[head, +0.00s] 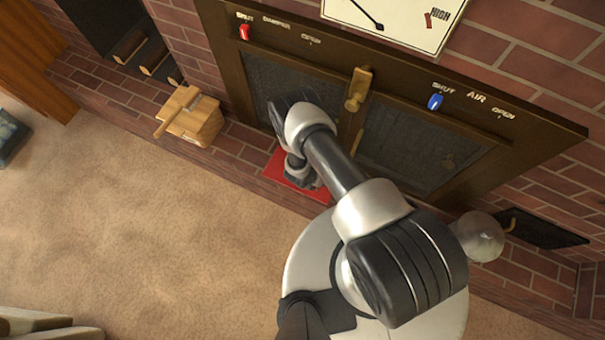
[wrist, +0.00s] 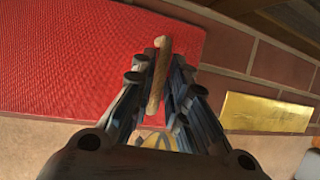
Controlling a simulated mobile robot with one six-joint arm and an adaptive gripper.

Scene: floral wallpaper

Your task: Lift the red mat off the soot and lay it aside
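The red mat (head: 276,168) lies on the brick hearth in front of the stove in the head view, partly hidden by my arm. It fills much of the upper left of the wrist view (wrist: 70,60). My gripper (wrist: 161,68) is over the mat, with its fingers close on either side of a slim wooden piece (wrist: 160,75). I cannot tell whether both fingers touch this piece or whether it is fixed to the mat. In the head view my gripper (head: 303,180) is low over the mat. No soot shows.
A wooden block with a handled tool (head: 190,115) stands on the hearth left of the mat. The stove doors (head: 300,95) are close behind my arm. A gold plate (wrist: 265,112) lies right of the mat. The carpet (head: 130,210) is broadly clear.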

